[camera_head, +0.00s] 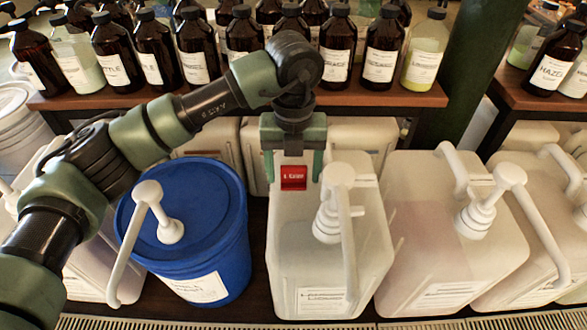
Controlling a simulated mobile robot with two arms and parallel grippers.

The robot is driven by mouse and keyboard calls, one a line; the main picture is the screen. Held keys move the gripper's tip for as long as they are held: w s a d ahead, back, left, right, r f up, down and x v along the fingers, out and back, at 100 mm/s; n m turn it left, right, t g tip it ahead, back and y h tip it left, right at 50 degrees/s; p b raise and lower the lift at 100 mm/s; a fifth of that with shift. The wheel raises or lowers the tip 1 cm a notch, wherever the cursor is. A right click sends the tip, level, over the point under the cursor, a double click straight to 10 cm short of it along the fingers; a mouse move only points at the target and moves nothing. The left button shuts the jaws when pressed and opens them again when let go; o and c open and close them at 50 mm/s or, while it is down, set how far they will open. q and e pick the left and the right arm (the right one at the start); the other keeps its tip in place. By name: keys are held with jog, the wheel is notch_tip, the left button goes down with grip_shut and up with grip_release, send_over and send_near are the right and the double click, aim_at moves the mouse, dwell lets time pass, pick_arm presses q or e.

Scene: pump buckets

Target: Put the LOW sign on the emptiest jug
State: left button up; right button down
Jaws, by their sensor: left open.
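A small red sign (293,178) with unreadable white lettering is at the back of the top of the middle white jug (295,245). My left gripper (293,172) points down over it, with one finger on each side of the sign. It is open, and gaps show between the fingers and the sign. Another white pump jug (415,225) stands to the right, with a faint pinkish tint inside. A further jug (530,240) is at the right. Fill levels are hard to tell through the cloudy walls. My right gripper is out of view.
A blue pump bucket (225,235) stands left of the middle jug, under my left arm. Brown bottles (338,45) line the wooden shelf (405,97) behind. A green post (470,70) stands at the back right.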

pick_arm(q)
jog(key=shift+r, duration=0.4)
notch_tip(320, 180, up, 11)
jog(key=b, duration=0.3)
jog(key=shift+f, duration=0.2)
jog(key=shift+r, duration=0.45)
